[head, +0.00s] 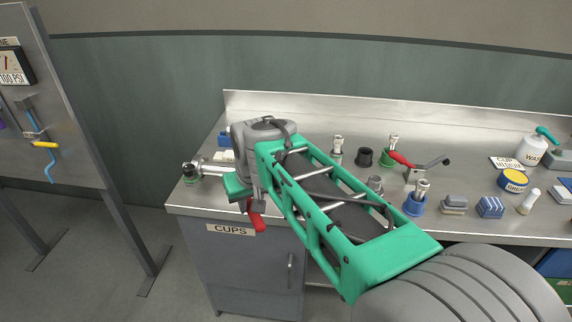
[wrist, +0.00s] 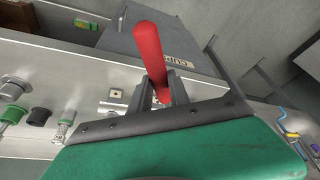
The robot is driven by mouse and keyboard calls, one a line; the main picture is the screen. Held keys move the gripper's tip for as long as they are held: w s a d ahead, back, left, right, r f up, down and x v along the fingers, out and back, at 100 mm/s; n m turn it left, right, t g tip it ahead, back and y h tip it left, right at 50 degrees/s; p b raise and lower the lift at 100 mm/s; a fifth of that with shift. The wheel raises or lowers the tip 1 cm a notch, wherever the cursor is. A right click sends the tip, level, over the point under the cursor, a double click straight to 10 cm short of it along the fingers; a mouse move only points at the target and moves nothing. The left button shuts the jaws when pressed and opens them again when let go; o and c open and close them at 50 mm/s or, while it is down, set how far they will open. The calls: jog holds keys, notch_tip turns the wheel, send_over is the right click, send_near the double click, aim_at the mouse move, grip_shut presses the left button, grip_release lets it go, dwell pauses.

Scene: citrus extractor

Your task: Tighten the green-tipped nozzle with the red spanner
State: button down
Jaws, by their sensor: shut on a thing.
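The red spanner shows its red handle (head: 257,221) below my gripper, at the counter's front left edge. In the wrist view the handle (wrist: 149,50) sticks out away from me between the fingers. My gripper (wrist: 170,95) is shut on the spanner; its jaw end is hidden. In the head view my gripper (head: 248,204) hangs low, partly hidden by my arm. At the counter's left end, left of my gripper, a small metal fitting with a dark and green end (head: 190,174) sits on a pipe; it looks like the green-tipped nozzle. I cannot tell if the spanner touches it.
The steel counter (head: 205,203) stands over a grey cabinet marked CUPS (head: 240,262). Several nozzles and a red-handled lever tool (head: 401,159) stand to the right, with a blue-based nozzle (head: 416,203). Floor between board and cabinet is clear.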

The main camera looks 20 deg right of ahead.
jog(key=shift+w+a+m+h+p, duration=0.25)
jog(key=shift+w+a+m, duration=0.3)
jog(key=shift+w, duration=0.25)
jog(key=shift+w+a+m+h+p, duration=0.15)
jog(key=shift+w+a+m+p, duration=0.1)
jog(key=shift+w+a+m, duration=0.4)
dwell(0.6)
jog(key=shift+w+a+m+h+p, duration=0.15)
jog(key=shift+w+a+m+p, duration=0.15)
jog(key=shift+w, duration=0.3)
jog(key=shift+w+a+m+h+p, duration=0.15)
jog(key=shift+w+m+p, duration=0.15)
jog(key=shift+w, duration=0.35)
jog(key=shift+w+a+m+h+p, duration=0.1)
jog(key=shift+w+a+m+p, duration=0.2)
jog(key=shift+w, duration=0.3)
dwell(0.4)
jog(key=shift+w+a+r+m+p, duration=0.1)
jog(key=shift+w+m+p, duration=0.2)
jog(key=shift+w, duration=0.15)
jog(key=shift+w+a+r+m+p, duration=0.1)
jog(key=shift+w+m+p, duration=0.2)
jog(key=shift+w, duration=0.15)
dwell(0.5)
jog(key=shift+w+f+g, duration=0.1)
jog(key=shift+w+g, duration=0.2)
jog(key=shift+w, duration=0.15)
jog(key=shift+w+a+f+m+h+p, duration=0.15)
jog(key=shift+w+m+h+p, duration=0.15)
jog(key=shift+w+m+p, duration=0.2)
